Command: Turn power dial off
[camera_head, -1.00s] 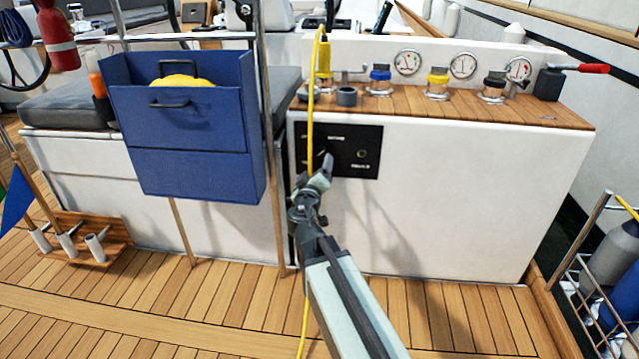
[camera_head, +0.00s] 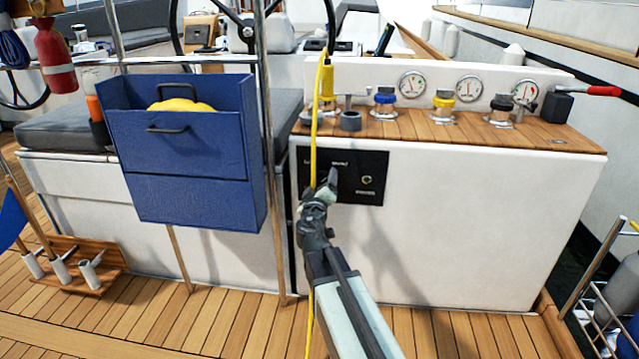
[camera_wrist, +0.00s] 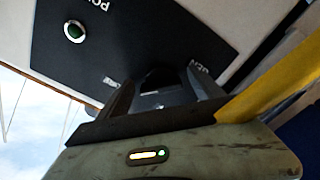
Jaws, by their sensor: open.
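A black control panel (camera_head: 346,193) with white lettering is set in the front of the white console. A small round green-lit knob or lamp (camera_head: 367,180) sits on its right part and also shows in the wrist view (camera_wrist: 75,31), beside lettering starting "PO". My gripper (camera_head: 327,184) is open in front of the panel's left part and hides some of it. In the wrist view my gripper (camera_wrist: 158,88) faces the panel (camera_wrist: 135,40), with a dark shape (camera_wrist: 160,78) between the fingers, possibly the dial. I cannot tell whether the fingers touch it.
A yellow cable (camera_head: 316,120) hangs down beside my gripper and crosses the wrist view at right. Winches and gauges line the wooden console top (camera_head: 540,135). Deck in front is clear.

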